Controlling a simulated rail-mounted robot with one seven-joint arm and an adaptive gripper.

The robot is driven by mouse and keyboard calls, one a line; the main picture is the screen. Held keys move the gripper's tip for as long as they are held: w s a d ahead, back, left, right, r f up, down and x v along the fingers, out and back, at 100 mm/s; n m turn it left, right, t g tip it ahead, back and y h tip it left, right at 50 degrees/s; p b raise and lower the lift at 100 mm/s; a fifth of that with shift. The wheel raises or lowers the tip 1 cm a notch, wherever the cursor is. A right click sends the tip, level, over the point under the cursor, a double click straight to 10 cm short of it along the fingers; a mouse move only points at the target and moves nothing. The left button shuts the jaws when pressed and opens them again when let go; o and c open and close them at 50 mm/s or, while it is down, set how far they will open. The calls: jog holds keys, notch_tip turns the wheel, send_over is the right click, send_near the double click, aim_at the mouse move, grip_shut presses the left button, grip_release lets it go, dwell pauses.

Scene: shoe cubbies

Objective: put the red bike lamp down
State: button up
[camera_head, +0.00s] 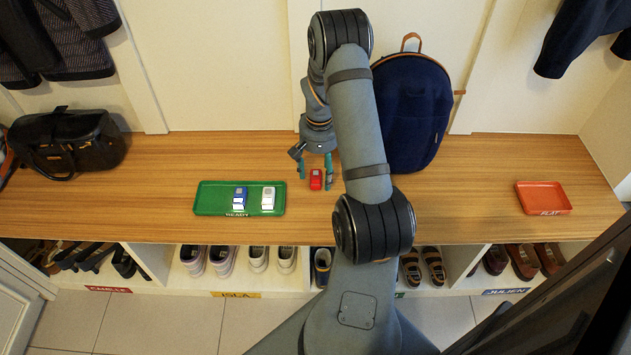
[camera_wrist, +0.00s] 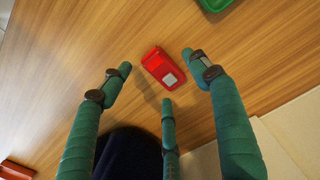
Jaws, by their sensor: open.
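The red bike lamp (camera_head: 316,180) rests on the wooden bench top, right of the green tray (camera_head: 213,206). In the wrist view the red lamp (camera_wrist: 161,66) lies on the wood between my spread fingers, with a pale patch at one end. My gripper (camera_head: 315,172) is open above and around the lamp, and no finger visibly touches it. In the wrist view my gripper (camera_wrist: 157,62) shows several green fingers apart from the lamp. A blue lamp (camera_head: 240,197) and a white lamp (camera_head: 267,198) lie in the green tray marked READY.
An orange tray marked FLAT (camera_head: 543,198) sits at the right of the bench. A dark blue backpack (camera_head: 412,110) stands behind my arm. A black bag (camera_head: 66,142) is at the far left. Shoes fill the cubbies below. Bench between backpack and orange tray is clear.

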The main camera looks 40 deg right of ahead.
jog(key=shift+f, duration=0.35)
jog(key=shift+c, duration=0.6)
jog(key=c, duration=1.1)
jog(key=shift+r, duration=0.1)
jog(key=shift+c, duration=0.8)
